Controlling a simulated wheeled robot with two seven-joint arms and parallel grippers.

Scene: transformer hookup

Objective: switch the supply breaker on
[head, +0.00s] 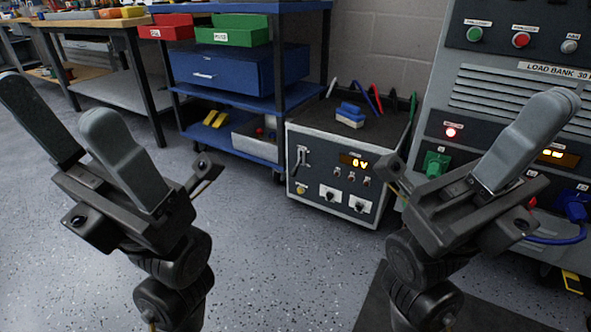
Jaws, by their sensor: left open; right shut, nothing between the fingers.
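The supply (318,200) is a low grey box standing on the floor at the middle right. Its amber display (356,161) reads 0V. A small lever on a dark plate at the panel's upper left looks like the breaker (299,160); its position is too small to tell. My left gripper (62,105) is raised at the left, fingers spread, empty and well apart from the supply. My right gripper (545,115) is raised at the right in front of the load bank, fingers together and empty. It does not touch the supply.
The load bank (490,85) stands at the right, with a lit red lamp (450,131) and a blue plug and cable (573,207). A blue shelf cart (283,80) stands left of the supply. A workbench (95,22) is at the back left. The speckled floor (270,260) in front is clear.

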